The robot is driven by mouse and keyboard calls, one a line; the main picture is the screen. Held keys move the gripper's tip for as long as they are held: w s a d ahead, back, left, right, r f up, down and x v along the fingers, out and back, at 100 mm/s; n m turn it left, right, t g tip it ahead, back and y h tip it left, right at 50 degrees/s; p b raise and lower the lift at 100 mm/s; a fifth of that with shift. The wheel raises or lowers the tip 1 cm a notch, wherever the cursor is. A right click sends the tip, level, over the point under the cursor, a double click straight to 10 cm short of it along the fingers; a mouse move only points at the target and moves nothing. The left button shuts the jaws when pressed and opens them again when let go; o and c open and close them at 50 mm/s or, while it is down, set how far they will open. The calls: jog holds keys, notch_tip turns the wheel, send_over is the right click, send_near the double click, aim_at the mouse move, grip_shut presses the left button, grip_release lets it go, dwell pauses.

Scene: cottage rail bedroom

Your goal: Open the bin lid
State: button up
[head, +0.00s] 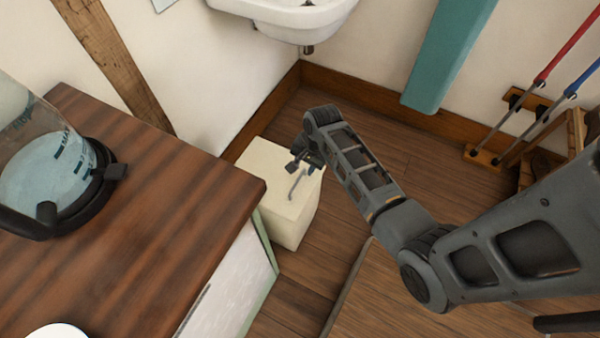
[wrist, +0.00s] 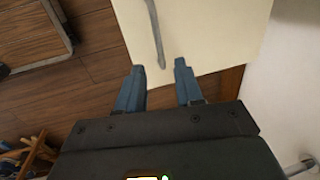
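A cream, box-shaped bin (head: 290,221) stands on the wooden floor beside the cabinet. Its flat lid (head: 262,165) appears down, with a thin grey curved handle (head: 297,184) on it. In the wrist view the pale lid (wrist: 205,30) fills the upper middle, and the handle (wrist: 156,35) runs down toward the fingers. In the head view my gripper (head: 308,160) is small and partly hidden by the wrist.
A wooden-topped cabinet (head: 150,250) with a glass jug (head: 45,165) stands at the left, close to the bin. A white sink (head: 290,15) hangs above at the back. Red and blue poles (head: 548,70) stand at the right. Floor (head: 400,140) behind my arm is clear.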

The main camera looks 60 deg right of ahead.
aim_at(300, 176)
jog(key=shift+w+f+b, duration=0.15)
jog(key=shift+w+f, duration=0.05)
jog(key=shift+f, duration=0.7)
jog(key=shift+w+f+b, duration=0.15)
jog(key=shift+f+b, duration=0.05)
jog(key=shift+f, duration=0.7)
jog(key=shift+w+f+b, duration=0.15)
jog(key=shift+w+f, duration=0.05)
jog(key=shift+f, duration=0.7)
jog(key=shift+c, duration=0.3)
grip_shut()
